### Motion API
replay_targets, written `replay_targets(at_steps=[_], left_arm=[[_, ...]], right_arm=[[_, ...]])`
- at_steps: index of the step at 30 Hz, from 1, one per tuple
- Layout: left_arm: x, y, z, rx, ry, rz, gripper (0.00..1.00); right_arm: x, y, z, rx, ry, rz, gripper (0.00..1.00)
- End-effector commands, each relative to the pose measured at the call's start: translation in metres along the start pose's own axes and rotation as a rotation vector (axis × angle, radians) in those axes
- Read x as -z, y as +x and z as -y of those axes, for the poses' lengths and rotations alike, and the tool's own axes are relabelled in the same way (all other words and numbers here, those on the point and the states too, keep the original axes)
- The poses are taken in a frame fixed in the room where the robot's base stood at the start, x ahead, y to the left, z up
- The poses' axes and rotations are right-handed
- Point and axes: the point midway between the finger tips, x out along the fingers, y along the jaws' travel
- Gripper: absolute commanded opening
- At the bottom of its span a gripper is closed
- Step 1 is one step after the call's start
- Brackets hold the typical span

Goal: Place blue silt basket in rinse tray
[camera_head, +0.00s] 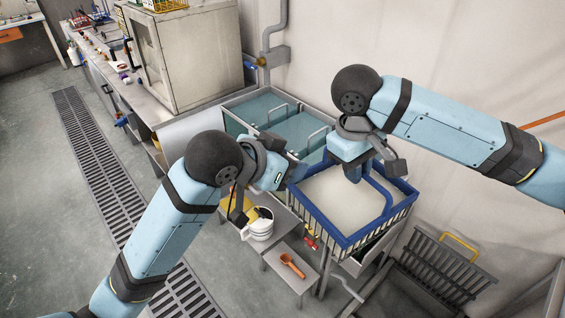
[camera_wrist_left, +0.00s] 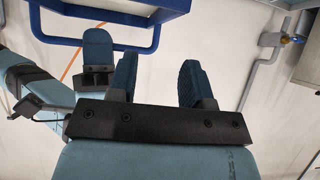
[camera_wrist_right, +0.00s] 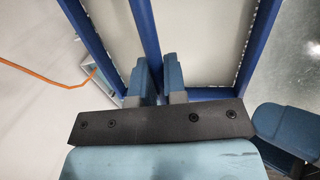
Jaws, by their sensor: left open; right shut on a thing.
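The blue silt basket (camera_head: 332,239) is in the right middle of the head view, with a pale inside and slatted sides. My right gripper (camera_head: 353,172) is shut on its blue handle bar, which runs between the fingers in the right wrist view (camera_wrist_right: 147,38). My left gripper (camera_head: 287,179) is open and empty beside the basket's left corner. In the left wrist view its fingers (camera_wrist_left: 160,85) stand apart, with blue basket parts (camera_wrist_left: 105,42) beyond. I cannot tell which container is the rinse tray; a grey stand (camera_head: 352,266) shows under the basket.
Grey basins with teal insides (camera_head: 262,106) stand behind the basket. A low table holds a white jug (camera_head: 259,226); a small stool holds an orange tool (camera_head: 292,264). A dark rack (camera_head: 447,262) leans at the right. A floor grate (camera_head: 103,165) crosses the open floor at left.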

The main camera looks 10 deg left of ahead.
Motion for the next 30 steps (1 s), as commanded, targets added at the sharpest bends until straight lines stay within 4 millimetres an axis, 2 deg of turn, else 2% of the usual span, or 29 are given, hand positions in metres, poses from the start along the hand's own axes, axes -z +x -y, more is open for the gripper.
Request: replay_targets(at_steps=[9, 15, 21, 30], left_arm=[[0.000, 0.060, 0.000, -0.002, -0.002, 0.002, 0.46], [0.000, 0.091, -0.001, -0.002, -0.001, 0.001, 0.46], [0.000, 0.105, -0.001, -0.001, 0.001, 0.000, 0.46], [0.000, 0.108, 0.000, -0.001, 0.001, -0.001, 0.46]], right_arm=[[0.000, -0.001, 0.000, 0.000, 0.000, -0.001, 0.00], [0.000, -0.001, 0.000, 0.000, 0.000, -0.001, 0.00], [0.000, -0.001, 0.000, 0.000, 0.000, -0.001, 0.00], [0.000, -0.001, 0.000, 0.000, 0.000, -0.001, 0.00]])
